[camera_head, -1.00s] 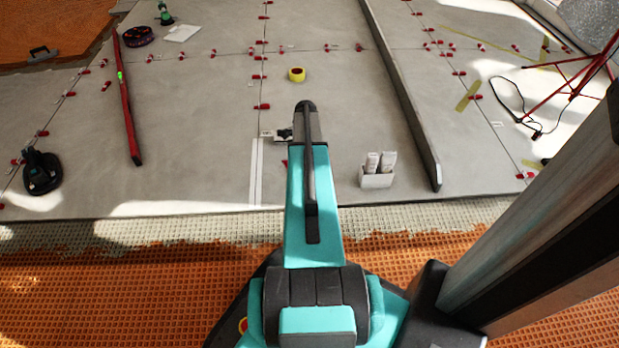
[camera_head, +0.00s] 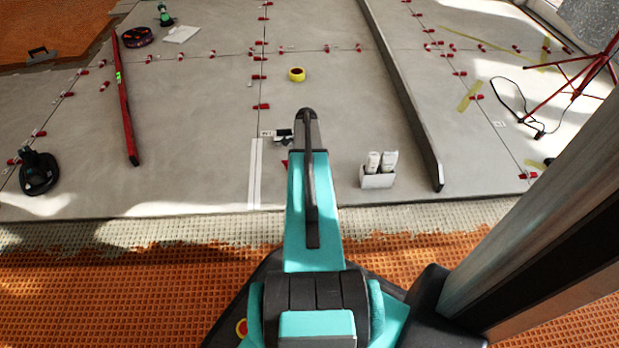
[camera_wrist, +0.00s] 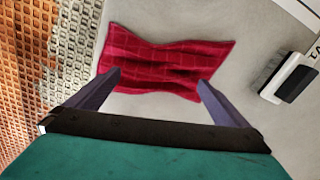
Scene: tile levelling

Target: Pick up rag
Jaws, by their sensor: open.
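The rag (camera_wrist: 165,62) is a crumpled dark red checked cloth lying on the grey tile floor in the wrist view. My gripper (camera_wrist: 158,82) is open, its two fingers apart at the near edge of the rag. Nothing is held between the fingers; whether they touch the cloth I cannot tell. In the head view my arm covers most of the rag, and only a small red corner (camera_head: 285,163) shows beside the arm.
A black and white object (camera_wrist: 290,78) lies right of the rag. The orange mat's edge (camera_wrist: 30,60) is at the left.

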